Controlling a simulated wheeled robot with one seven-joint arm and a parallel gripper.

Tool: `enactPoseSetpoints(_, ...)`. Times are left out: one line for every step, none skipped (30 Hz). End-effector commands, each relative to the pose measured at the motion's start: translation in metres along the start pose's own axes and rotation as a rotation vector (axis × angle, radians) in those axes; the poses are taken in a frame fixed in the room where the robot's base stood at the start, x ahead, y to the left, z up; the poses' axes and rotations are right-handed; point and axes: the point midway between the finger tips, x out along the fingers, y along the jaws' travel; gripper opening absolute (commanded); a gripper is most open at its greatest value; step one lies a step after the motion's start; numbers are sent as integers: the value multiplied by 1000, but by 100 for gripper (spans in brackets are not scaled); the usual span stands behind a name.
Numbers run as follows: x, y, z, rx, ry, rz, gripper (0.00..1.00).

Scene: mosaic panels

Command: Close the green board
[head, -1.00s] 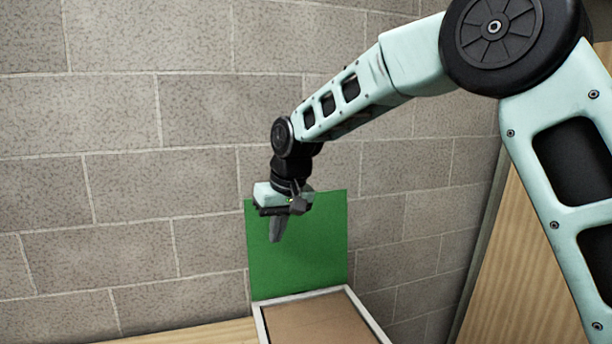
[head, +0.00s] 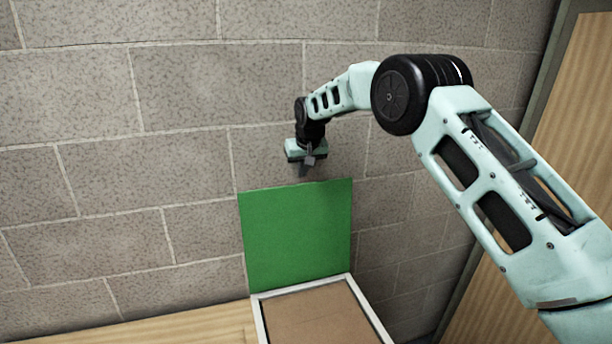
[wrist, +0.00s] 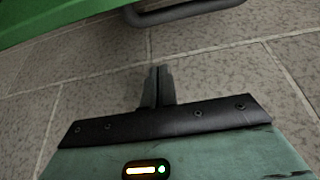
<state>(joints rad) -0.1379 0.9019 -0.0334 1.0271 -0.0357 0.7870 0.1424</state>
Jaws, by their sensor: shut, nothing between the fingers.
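The green board (head: 298,235) stands upright at the back edge of a shallow box with a pale frame (head: 262,318) and a brown inside. In the head view my gripper (head: 303,172) hangs at the board's top edge, fingers pointing down, with its body above the board. I cannot tell from this view whether it touches the board. In the wrist view my gripper's fingers (wrist: 157,75) are together and empty. A green edge (wrist: 50,18), likely the board, crosses the top left of that view. The box's front part is cut off by the head view's lower edge.
A grey block wall (head: 120,150) is behind the board. A wooden surface (head: 190,327) lies left of the box. A wooden panel with a dark edge (head: 560,120) stands at the right. A dark curved bar (wrist: 185,10) shows at the top of the wrist view.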

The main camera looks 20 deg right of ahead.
Motion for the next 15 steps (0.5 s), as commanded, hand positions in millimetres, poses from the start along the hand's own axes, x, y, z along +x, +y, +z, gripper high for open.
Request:
enactPoseSetpoints(7, 0, -1, 0, -3, 0, 0)
enactPoseSetpoints(11, 0, -1, 0, -3, 0, 0)
enactPoseSetpoints(18, 0, -1, 0, -3, 0, 0)
enactPoseSetpoints(23, 0, -1, 0, -3, 0, 0)
enactPoseSetpoints(28, 0, 0, 0, -3, 0, 0)
enactPoseSetpoints(23, 0, 3, 0, 0, 0, 0)
enactPoseSetpoints(22, 0, 6, 0, 0, 0, 0)
enactPoseSetpoints(20, 0, 8, 0, 0, 0, 0)
enactPoseSetpoints(20, 0, 12, 0, 0, 0, 0)
enactPoseSetpoints(19, 0, 15, 0, -1, 0, 0)
enactPoseSetpoints(18, 0, 17, 0, -1, 0, 0)
enactPoseSetpoints(16, 0, 20, 0, 0, -1, 0)
enactPoseSetpoints(16, 0, 23, 0, -2, 0, 0)
enactPoseSetpoints(15, 0, 25, 1, -1, 0, 0)
enactPoseSetpoints(15, 0, 28, 1, -1, 0, 0)
